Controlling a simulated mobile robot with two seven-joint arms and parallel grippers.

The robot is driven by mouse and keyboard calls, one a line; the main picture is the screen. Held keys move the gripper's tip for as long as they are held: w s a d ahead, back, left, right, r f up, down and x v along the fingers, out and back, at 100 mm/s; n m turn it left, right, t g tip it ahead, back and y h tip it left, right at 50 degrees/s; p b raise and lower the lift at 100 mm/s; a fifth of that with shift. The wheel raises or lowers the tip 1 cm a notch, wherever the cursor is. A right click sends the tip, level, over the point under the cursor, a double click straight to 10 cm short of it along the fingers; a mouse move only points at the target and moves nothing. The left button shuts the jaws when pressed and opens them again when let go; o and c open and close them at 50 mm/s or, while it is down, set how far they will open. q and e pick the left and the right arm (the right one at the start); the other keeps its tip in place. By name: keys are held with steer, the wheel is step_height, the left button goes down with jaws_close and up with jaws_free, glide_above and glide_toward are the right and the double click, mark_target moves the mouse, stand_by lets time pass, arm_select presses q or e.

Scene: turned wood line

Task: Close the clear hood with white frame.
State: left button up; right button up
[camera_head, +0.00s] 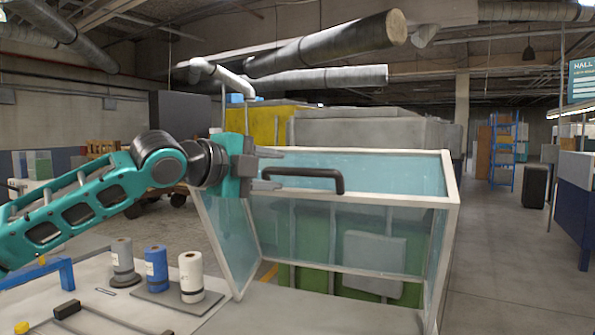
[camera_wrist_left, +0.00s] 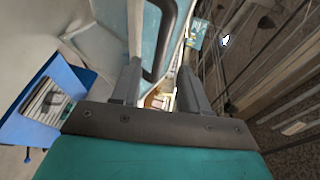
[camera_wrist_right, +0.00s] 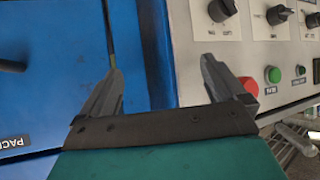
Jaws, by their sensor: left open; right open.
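The clear hood with white frame (camera_head: 345,258) stands over the bench at the centre of the head view. Its bluish panes show machine parts behind them. Its black bar handle (camera_head: 305,172) is on the near upper side. My left gripper (camera_head: 276,163) is open at the handle's left end. In the left wrist view the handle (camera_wrist_left: 165,38) appears between the fingers of my left gripper (camera_wrist_left: 158,75); I cannot tell whether they touch it. My right gripper (camera_wrist_right: 160,72) is open and empty in the right wrist view, outside the head view.
On the bench (camera_head: 285,312) at lower left stand a grey spool (camera_head: 122,262), a blue spool (camera_head: 156,268) and a white spool (camera_head: 191,277). A control panel (camera_wrist_right: 262,45) with knobs and buttons and a blue surface (camera_wrist_right: 60,60) lie by my right gripper. Open floor lies right of the hood.

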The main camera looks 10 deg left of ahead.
mark_target(294, 172)
arm_select(q)
steer(key=x, duration=0.7)
steer(key=shift+w+d+p, duration=0.1)
steer(key=shift+w+p, duration=0.1)
steer(key=shift+p, duration=0.2)
jaws_close()
